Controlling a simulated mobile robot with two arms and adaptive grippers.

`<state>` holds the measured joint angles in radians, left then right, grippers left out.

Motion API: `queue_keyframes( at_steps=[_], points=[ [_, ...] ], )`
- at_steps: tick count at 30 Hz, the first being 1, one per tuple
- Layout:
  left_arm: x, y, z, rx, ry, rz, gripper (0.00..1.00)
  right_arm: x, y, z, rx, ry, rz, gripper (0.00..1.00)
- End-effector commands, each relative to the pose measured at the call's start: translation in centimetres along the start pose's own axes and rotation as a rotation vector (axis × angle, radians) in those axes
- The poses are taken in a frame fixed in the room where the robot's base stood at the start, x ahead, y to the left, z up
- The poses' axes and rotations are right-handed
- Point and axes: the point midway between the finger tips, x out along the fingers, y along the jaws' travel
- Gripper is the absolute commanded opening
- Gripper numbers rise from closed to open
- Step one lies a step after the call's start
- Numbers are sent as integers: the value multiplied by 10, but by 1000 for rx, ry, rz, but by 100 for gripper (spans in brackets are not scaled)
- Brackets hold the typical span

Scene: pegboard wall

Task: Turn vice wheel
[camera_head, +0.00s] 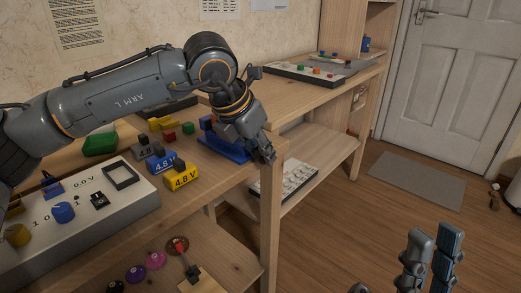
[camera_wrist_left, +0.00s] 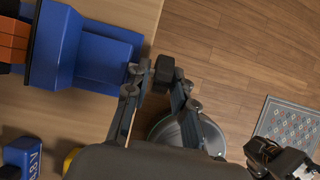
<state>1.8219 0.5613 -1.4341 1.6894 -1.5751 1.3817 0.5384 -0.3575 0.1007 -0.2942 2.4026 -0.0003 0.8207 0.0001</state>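The blue vice (camera_head: 222,147) stands at the right end of the wooden workbench. In the left wrist view its blue body (camera_wrist_left: 95,55) lies left of my fingers. My left gripper (camera_head: 266,152) is at the vice's right end, by the bench edge. In the left wrist view the fingers of my left gripper (camera_wrist_left: 160,76) are apart, with a small dark block (camera_wrist_left: 163,70) between their tips, probably the vice wheel. I cannot tell whether both fingers press on it. My right gripper (camera_head: 430,258) is low at the right, away from the bench; its opening is unclear.
Blue and yellow 4.8 V blocks (camera_head: 182,178) and a grey control panel (camera_head: 95,215) lie left of the vice. A lower shelf (camera_head: 225,240) holds coloured knobs. Another bench (camera_head: 300,95) stands behind. Open floor (camera_head: 350,225) lies to the right.

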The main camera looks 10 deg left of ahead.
Motion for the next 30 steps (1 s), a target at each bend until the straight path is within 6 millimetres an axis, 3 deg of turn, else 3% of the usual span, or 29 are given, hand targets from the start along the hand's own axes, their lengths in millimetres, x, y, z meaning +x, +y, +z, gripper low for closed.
queue_keyframes(
  at_steps=[5, 19, 24, 30],
  points=[
    [-11, 0, 1, 0, -2, 1, 25, 0, 0, 0, 0, -1, 1, 25],
    [-102, 0, 1, 0, -3, 0, 25, 0, 0, 0, 0, -1, 0, 25],
    [-117, 0, 0, 0, -1, 0, 25, 0, 0, 0, 0, -1, 0, 25],
    [-120, 0, 0, 0, 0, 0, 25, 0, 0, 0, 0, -1, 0, 25]
  ],
)
